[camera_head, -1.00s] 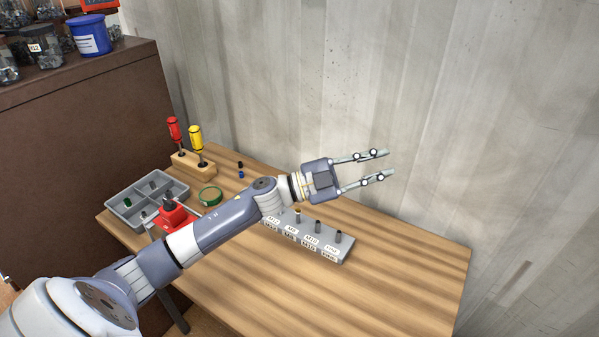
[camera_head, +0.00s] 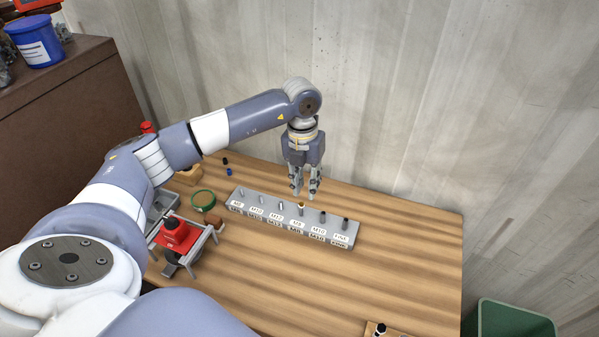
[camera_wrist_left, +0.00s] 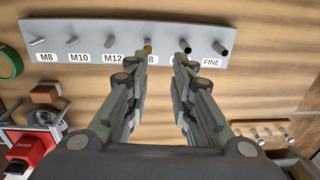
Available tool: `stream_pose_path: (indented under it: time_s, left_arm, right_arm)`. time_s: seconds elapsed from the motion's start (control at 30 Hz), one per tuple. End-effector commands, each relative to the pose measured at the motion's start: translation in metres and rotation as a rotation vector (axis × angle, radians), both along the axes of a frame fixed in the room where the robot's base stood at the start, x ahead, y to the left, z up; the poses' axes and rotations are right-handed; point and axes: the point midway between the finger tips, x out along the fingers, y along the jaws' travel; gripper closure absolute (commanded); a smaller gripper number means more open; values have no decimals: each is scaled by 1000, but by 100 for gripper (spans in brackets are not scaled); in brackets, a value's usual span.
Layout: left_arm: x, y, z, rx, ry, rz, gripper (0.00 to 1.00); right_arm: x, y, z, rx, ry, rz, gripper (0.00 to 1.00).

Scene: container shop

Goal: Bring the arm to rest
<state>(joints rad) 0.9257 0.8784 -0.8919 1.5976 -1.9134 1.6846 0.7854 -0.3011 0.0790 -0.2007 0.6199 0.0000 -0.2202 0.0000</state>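My left arm comes in from the left in the head view. Its gripper (camera_head: 304,192) points down above the table, near the back edge of the grey labelled rack (camera_head: 290,232). In the left wrist view the two fingers (camera_wrist_left: 158,75) are apart with nothing between them. The rack, with labels such as M8, M10, M12 and FINE, shows beyond the fingertips in the wrist view (camera_wrist_left: 100,42) and carries several upright pegs. My right gripper does not show.
The wooden table (camera_head: 400,240) is clear right of the rack. A red device (camera_head: 178,236) on a metal frame and a green ring (camera_head: 203,199) lie left of the rack. A green bin (camera_head: 513,322) stands at lower right. A concrete-like wall (camera_head: 400,100) rises behind the table.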

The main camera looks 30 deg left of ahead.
Motion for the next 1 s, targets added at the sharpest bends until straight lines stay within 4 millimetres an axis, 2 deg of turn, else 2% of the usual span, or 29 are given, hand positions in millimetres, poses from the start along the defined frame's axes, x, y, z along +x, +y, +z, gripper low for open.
stream_pose_path:
  time_s: [0.1,0.27,0.73,1.0]
  left_arm:
    - [0,13,3,55,5,8,77]
    - [0,16,-3,68,7,10,77]
    - [0,15,-59,65,7,9,77]
    - [0,15,-67,64,6,9,77]
  right_arm:
    - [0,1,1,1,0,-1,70]
    - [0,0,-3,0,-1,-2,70]
    - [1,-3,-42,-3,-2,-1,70]
    - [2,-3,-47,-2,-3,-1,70]
